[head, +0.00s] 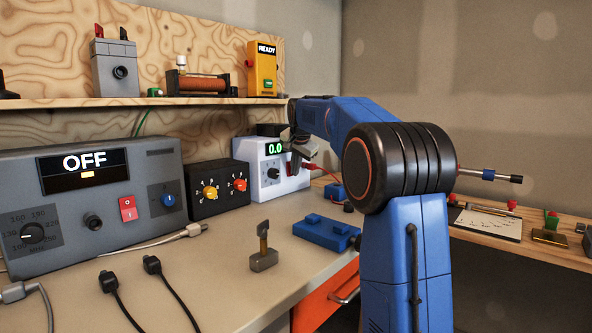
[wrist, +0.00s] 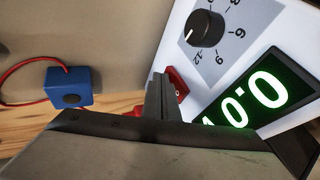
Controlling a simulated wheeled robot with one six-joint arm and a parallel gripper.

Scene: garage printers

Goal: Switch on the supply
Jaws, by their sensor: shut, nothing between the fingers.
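The supply is a white box (head: 286,184) at the back of the bench, with a black knob (head: 273,174) and a lit green display (head: 274,148) reading 0.0. In the wrist view its display (wrist: 252,100) and knob (wrist: 206,29) show tilted. A red switch (wrist: 180,86) sits on its face, partly hidden behind my fingers. My gripper (wrist: 162,92) is shut and empty, its tips right at the red switch; I cannot tell whether they touch it. In the head view my gripper (head: 299,163) is in front of the right part of the supply's face.
A grey unit (head: 85,235) reading OFF with a red rocker (head: 128,209) stands left, beside a black box (head: 205,206) with two knobs. A red lead runs from the supply to a blue block (wrist: 70,88). A small lever switch (head: 264,258) stands on the bench.

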